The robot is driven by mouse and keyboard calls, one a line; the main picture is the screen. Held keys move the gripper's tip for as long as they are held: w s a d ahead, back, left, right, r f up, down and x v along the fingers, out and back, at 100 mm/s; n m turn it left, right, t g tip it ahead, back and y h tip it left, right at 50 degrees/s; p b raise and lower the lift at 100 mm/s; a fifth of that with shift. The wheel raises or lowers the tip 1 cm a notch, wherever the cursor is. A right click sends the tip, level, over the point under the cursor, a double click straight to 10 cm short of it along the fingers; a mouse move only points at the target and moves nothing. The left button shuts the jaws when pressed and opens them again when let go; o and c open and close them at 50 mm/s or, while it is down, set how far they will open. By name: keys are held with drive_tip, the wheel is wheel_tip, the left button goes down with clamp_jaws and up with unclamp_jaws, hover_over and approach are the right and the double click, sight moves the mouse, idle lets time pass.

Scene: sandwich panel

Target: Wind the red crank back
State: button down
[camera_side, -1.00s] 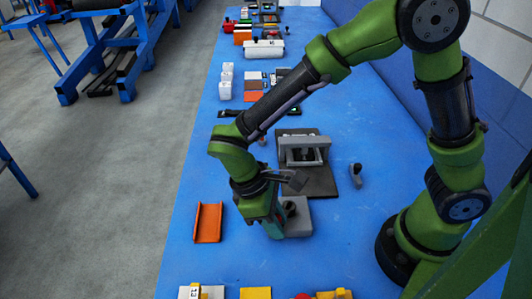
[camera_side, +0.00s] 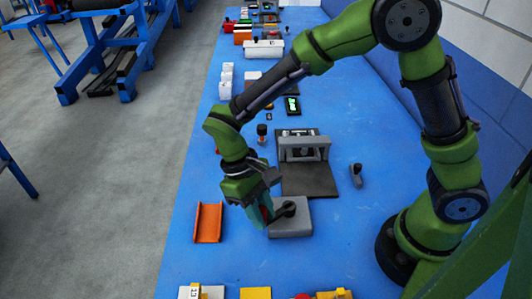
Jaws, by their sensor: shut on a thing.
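The crank is mounted on a grey block (camera_side: 290,228) on the blue bench. Its dark hub and arm (camera_side: 287,209) lie on top of the block and point left toward my gripper. A small red part, the crank's handle (camera_side: 265,214), shows between my fingers. My gripper (camera_side: 263,215) points down at the block's left side and is shut on this handle. The fingers hide most of the handle.
An orange channel (camera_side: 208,222) lies left of the block. A dark plate with a grey bracket (camera_side: 305,165) stands behind it, and a small dark lever (camera_side: 356,174) is to the right. Yellow parts (camera_side: 255,293) line the front edge. Bare blue bench lies between them.

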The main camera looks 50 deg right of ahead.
drive_tip(key=w+m, duration=0.1)
drive_tip(key=w+m+y, duration=0.1)
drive_tip(key=m, duration=0.1)
drive_tip(key=shift+w+d+m+y, duration=0.25)
drive_tip(key=shift+d+m+y, duration=0.05)
drive_tip(key=shift+w+d+m+t+y, duration=0.2)
drive_tip(key=shift+w+d+m+y, duration=0.25)
drive_tip(key=shift+m, duration=0.5)
drive_tip(key=shift+w+d+m+t+y, duration=0.25)
drive_tip(key=shift+w+m, duration=0.35)
drive_tip(key=shift+m, duration=0.35)
drive_tip(key=shift+w+d, duration=0.1)
drive_tip(key=shift+d, duration=0.1)
drive_tip(key=c, duration=0.9)
unclamp_jaws()
drive_tip(key=shift+c, duration=0.2)
drive_tip(key=v, duration=1.6)
drive_tip(key=shift+r, duration=0.4)
drive_tip(key=shift+w, duration=0.15)
